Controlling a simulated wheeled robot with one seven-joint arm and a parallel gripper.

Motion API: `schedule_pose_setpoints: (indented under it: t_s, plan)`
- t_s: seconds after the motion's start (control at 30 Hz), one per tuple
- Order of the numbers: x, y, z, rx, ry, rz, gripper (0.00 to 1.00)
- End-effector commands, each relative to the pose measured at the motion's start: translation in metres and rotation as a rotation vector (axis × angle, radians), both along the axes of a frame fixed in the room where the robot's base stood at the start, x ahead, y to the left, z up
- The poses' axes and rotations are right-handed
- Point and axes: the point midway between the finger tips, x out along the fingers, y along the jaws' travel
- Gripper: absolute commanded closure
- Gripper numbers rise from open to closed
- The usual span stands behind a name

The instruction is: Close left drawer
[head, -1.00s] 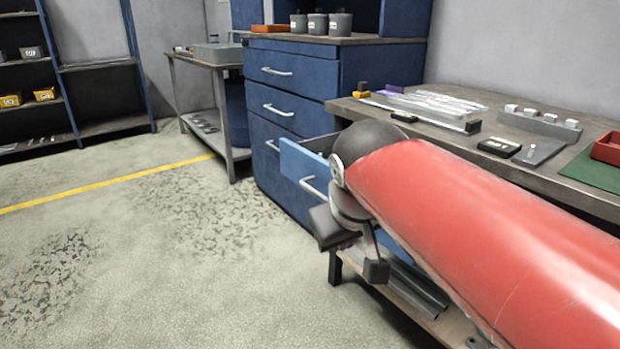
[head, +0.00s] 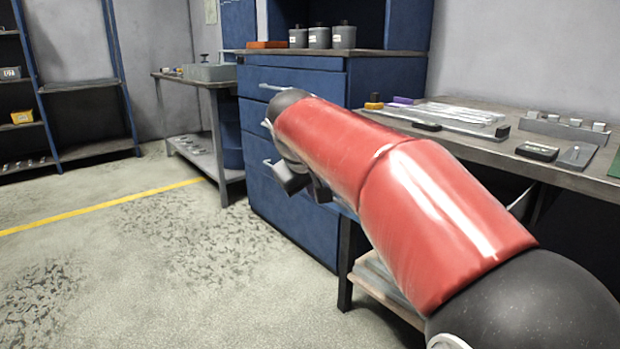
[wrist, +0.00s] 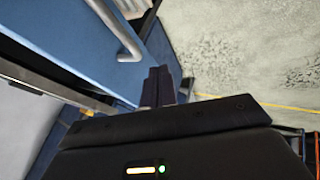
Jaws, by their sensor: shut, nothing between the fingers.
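The left drawer is mostly hidden behind my arm in the head view; only a small light-blue piece (head: 346,210) shows below the arm, near the left end of the workbench. In the wrist view, a blue drawer front (wrist: 75,38) with a pale bar handle (wrist: 117,32) fills the upper left. My gripper (wrist: 158,80) is shut and empty, its dark fingers close beside the drawer front, past the handle. I cannot tell whether they touch it. In the head view the gripper is partly visible below the arm's far end. How far the drawer stands out is hidden.
A blue cabinet (head: 300,222) with bar handles stands just behind my arm. The workbench (head: 480,143) at right carries metal parts and small dark boxes. A side table (head: 215,80) and shelving (head: 90,85) stand at left. The floor at front left is clear.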

Motion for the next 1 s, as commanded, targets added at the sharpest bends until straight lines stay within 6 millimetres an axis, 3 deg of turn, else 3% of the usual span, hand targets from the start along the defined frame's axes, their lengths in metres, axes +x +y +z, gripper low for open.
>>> schedule_pose_setpoints:
  t_s: [0.1,0.4,1.0]
  plan:
    - [0.015,-0.005,-0.022,-0.001,0.003,-0.003,1.00]
    - [0.035,-0.034,-0.018,0.001,0.000,-0.003,1.00]
    - [0.042,-0.044,-0.017,-0.001,-0.001,-0.003,1.00]
